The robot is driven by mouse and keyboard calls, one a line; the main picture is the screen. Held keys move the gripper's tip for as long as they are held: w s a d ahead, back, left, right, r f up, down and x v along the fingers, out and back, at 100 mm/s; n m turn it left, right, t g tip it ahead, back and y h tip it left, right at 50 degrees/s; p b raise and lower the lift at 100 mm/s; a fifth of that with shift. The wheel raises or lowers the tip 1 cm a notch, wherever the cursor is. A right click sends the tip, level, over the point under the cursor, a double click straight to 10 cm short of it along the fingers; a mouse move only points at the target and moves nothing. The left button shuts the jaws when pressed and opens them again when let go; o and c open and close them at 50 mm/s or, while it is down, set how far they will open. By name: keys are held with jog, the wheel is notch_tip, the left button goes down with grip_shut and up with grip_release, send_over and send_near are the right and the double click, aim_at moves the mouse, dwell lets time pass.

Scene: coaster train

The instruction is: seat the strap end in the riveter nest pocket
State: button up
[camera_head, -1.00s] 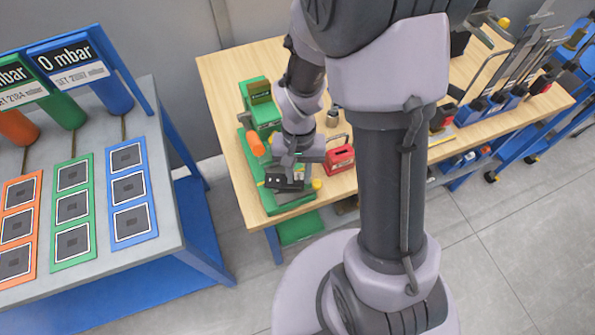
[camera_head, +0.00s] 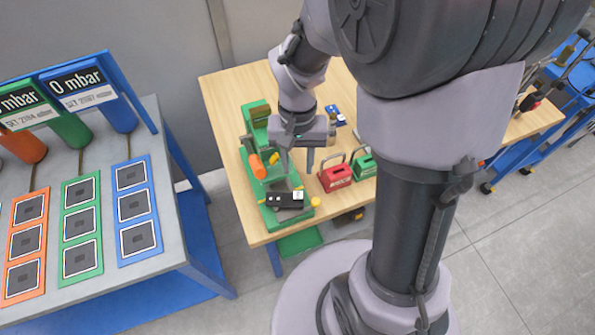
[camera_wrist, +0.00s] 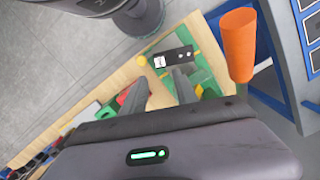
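The green riveter (camera_head: 299,214) stands at the left end of the wooden table, with an orange cylinder (camera_head: 257,165) on it. A black strap end (camera_head: 284,200) with a white label lies across the front of its base, over the nest area. It also shows in the wrist view (camera_wrist: 174,57). The nest pocket is mostly hidden beneath it, so I cannot tell whether the strap end is fully seated. My gripper (camera_head: 297,163) is above and behind the strap end, apart from it. Its two fingers are spread and empty in the wrist view (camera_wrist: 160,92).
A red handled box (camera_head: 335,178) and a green handled box (camera_head: 363,166) stand right of the riveter. A yellow knob (camera_head: 315,202) is by its front corner. A blue bench (camera_head: 165,225) with coloured panels stands to the left across a gap.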

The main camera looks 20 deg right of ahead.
jog(key=s+a+r+t, duration=0.2)
jog(key=s+r, duration=0.3)
jog(key=r, duration=0.3)
jog(key=s+a+r+t+y, duration=0.1)
jog(key=s+a+r+t, duration=0.2)
jog(key=r, duration=0.6)
jog(key=shift+s+t+y, duration=0.3)
jog(key=shift+s+t, duration=0.65)
jog(key=shift+t, duration=0.05)
jog(key=shift+f, duration=0.1)
